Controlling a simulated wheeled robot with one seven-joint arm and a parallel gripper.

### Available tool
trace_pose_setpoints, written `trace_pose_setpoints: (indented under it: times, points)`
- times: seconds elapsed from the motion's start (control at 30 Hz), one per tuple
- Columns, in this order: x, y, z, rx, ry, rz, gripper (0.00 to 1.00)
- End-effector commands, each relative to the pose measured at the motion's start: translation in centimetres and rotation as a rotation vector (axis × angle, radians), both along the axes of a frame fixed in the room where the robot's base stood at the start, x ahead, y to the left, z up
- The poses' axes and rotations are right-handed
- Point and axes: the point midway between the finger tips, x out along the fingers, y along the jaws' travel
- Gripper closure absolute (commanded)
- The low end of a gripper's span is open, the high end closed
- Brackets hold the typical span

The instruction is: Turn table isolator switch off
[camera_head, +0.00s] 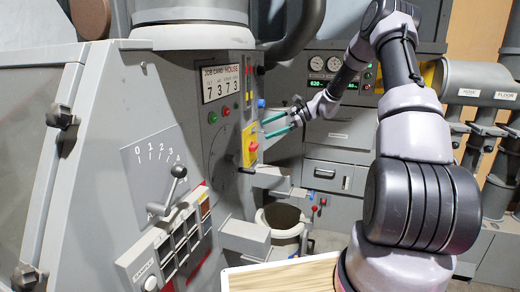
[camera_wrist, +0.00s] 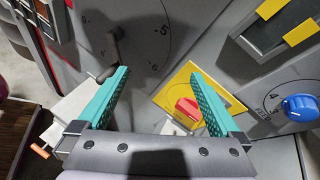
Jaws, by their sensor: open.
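The isolator switch is a red knob (camera_head: 253,147) on a yellow plate (camera_head: 246,158) on the grey machine's panel. In the wrist view the red knob (camera_wrist: 187,106) shows beside the right finger, on its inner side, with the yellow plate (camera_wrist: 168,97) around it. My gripper (camera_head: 263,129) has teal fingers and is open and empty, close to the panel and near the knob. In the wrist view my gripper (camera_wrist: 159,72) has a wide gap between its fingers. The right finger hides part of the plate. I cannot tell whether a finger touches the knob.
A blue knob (camera_wrist: 300,107) sits on the panel right of the yellow plate. A numbered dial with a dark handle (camera_wrist: 113,48) is at the upper left. A lever (camera_head: 168,195) stands on the sloped console. A round bin (camera_head: 281,219) is below my gripper.

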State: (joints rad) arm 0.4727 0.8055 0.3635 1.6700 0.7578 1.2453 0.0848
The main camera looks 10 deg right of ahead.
Motion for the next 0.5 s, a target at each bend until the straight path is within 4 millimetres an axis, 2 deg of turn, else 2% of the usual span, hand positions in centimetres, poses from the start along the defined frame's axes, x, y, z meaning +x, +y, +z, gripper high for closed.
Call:
trace_pose_setpoints:
  times: [0.03, 0.2, 0.3, 0.5]
  points:
    - [1.3, -0.8, -2.0, 0.066, 0.035, -0.042, 0.0]
    - [4.9, -3.6, -7.4, 0.284, 0.126, -0.186, 0.0]
    - [6.4, -5.2, -10.1, 0.391, 0.165, -0.263, 0.0]
    - [7.8, -7.3, -13.3, 0.515, 0.205, -0.355, 0.0]
